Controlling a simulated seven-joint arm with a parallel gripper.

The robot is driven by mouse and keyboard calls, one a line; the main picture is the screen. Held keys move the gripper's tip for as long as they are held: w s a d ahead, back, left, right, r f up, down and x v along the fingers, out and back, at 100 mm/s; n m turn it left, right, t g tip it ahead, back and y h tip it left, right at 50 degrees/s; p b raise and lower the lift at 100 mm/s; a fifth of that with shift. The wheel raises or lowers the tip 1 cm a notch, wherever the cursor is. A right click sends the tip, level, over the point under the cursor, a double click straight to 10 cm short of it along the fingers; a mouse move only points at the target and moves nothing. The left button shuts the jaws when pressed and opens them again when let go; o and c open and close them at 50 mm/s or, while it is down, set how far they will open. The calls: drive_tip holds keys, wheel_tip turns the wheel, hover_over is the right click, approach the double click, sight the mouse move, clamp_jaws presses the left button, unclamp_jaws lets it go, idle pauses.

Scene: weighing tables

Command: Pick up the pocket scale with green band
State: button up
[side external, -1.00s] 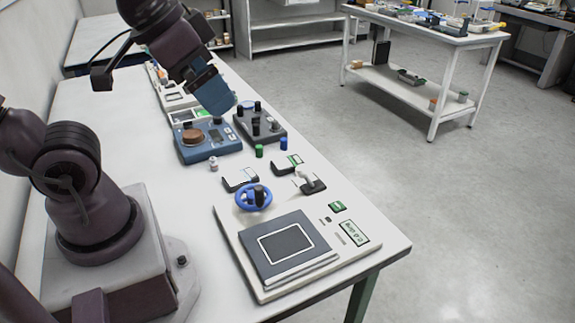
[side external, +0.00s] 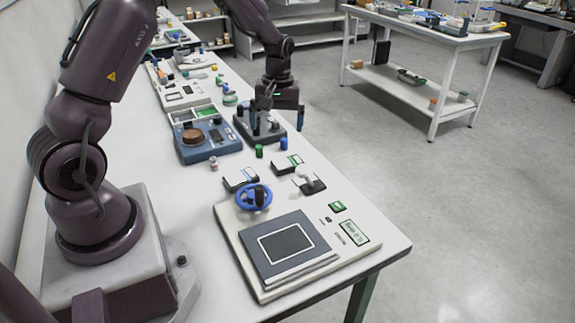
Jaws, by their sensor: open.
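The pocket scale that looks to have a green band (side external: 287,166) lies flat on the table, a small dark and white device with green at its upper edge. A similar pocket scale (side external: 240,180) with a bluish-grey band lies to its left. My gripper (side external: 277,113) is open and points down above the dark weight block (side external: 246,131), farther back along the table than both pocket scales. It appears empty and hides part of the block. It is apart from the green-banded scale.
A blue scale (side external: 207,143) with a brown disc stands left of the block. A green cylinder (side external: 283,144) stands between block and pocket scales. A blue ring (side external: 253,197) and a large grey-topped scale (side external: 288,246) are in front. The table's right edge is close by.

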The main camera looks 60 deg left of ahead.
sight(288, 161)
drive_tip(key=w+a+f+n, duration=0.3)
drive_tip(key=w+a+n, duration=0.1)
drive_tip(key=w+n, duration=0.1)
drive_tip(key=shift+t, duration=0.4)
drive_tip(key=f, duration=1.2)
drive_tip(key=shift+s+d, duration=0.1)
drive_tip(key=shift+d, duration=0.2)
drive_tip(key=c, duration=0.7)
drive_tip(key=shift+c, duration=0.2)
drive_tip(key=shift+r, duration=0.15)
